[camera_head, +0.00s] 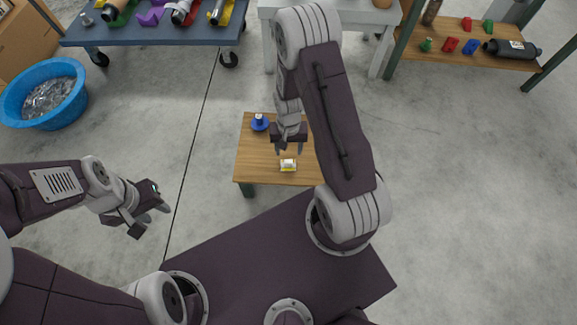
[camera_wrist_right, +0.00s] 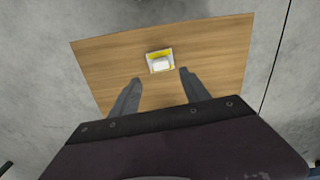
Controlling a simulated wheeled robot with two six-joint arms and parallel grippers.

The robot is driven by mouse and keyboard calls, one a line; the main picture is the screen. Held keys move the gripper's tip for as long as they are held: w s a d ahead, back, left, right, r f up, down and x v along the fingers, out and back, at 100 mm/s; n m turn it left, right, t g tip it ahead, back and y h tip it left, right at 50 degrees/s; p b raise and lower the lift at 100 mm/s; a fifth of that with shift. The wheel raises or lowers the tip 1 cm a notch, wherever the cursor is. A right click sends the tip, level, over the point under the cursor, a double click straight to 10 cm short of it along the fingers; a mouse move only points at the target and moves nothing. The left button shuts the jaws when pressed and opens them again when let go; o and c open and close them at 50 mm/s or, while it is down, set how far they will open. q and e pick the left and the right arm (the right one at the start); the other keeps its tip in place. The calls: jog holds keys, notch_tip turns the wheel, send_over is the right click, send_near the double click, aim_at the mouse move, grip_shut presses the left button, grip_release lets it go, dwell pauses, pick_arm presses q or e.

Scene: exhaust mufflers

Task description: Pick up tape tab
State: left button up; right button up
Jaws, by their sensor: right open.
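The tape tab looks like a small white piece (camera_head: 288,162) on a yellow base, lying on a small wooden table (camera_head: 258,160) in the head view. It also shows in the right wrist view (camera_wrist_right: 160,62), beyond my fingertips. My right gripper (camera_head: 289,150) is open and empty above the table, just behind the tab in the head view and apart from it. In the right wrist view, its two fingers (camera_wrist_right: 160,80) are spread, with the tab between their lines. My left gripper (camera_head: 160,215) is over the floor at left, its fingers apart and nothing seen between them.
A blue tub (camera_head: 45,93) is on the floor at far left. A blue-topped cart (camera_head: 150,33) and a wooden shelf (camera_head: 470,52) with coloured parts stand behind. The floor right of the table is clear.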

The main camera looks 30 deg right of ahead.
aim_at(288, 160)
notch_tip(288, 160, down, 4)
jog(key=b, duration=0.3)
notch_tip(288, 160, down, 5)
jog(key=b, duration=0.5)
jog(key=shift+w+f, duration=0.15)
jog(key=shift+r, duration=0.2)
grip_shut()
